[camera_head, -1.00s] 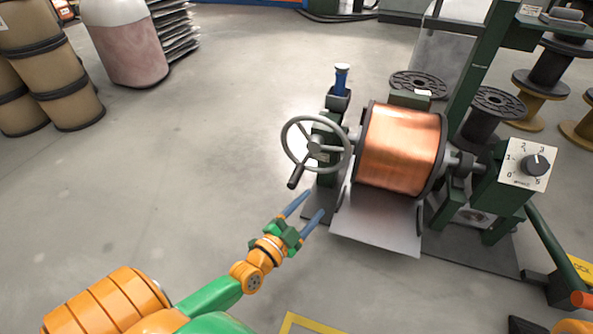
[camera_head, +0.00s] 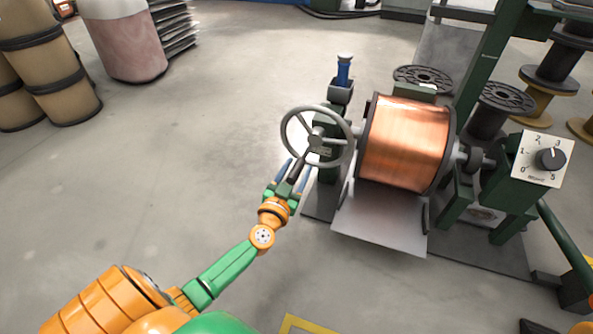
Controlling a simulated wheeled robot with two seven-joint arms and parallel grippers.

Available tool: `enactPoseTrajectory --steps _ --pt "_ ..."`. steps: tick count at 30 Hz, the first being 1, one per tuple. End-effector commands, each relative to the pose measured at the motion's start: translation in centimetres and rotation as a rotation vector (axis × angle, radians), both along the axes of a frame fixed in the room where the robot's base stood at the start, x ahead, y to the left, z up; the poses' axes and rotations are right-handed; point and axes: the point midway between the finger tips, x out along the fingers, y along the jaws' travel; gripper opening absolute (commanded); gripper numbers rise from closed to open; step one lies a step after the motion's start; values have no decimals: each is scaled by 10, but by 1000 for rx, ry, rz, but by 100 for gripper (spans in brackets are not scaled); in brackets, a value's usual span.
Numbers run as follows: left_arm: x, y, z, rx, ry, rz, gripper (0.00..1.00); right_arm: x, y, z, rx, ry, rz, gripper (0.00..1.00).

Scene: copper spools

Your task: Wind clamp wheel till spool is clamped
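The clamp wheel (camera_head: 340,119) is a grey spoked handwheel on the left post of a green stand. Its dark crank handle (camera_head: 299,167) points down and left from the rim. My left gripper (camera_head: 299,164) is just below the wheel, its two blue fingers apart, one on each side of the handle. I cannot tell if they touch it. The copper spool (camera_head: 404,143) lies on its side between the wheel's post and the right post, with dark flanges. Whether it is clamped tight cannot be told. My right gripper is not in view.
A tilted grey plate (camera_head: 378,224) lies below the spool. A dial panel (camera_head: 542,158) is on the right post. A blue-topped part (camera_head: 344,71) stands behind the wheel. Empty dark reels (camera_head: 503,98) stand behind. Brown drums (camera_head: 45,60) are far left. The floor left of the stand is clear.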

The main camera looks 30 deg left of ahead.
Motion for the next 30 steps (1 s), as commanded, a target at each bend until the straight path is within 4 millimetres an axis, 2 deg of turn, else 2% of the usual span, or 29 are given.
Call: enactPoseTrajectory --steps 1,5,6,30 --pt "0 0 0 0 0 0 38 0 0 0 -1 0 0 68" --pt "0 0 0 0 0 0 2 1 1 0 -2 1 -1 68" --pt "0 0 0 0 0 0 0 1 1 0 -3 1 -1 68" --pt "0 0 0 2 1 -1 0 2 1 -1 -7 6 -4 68"
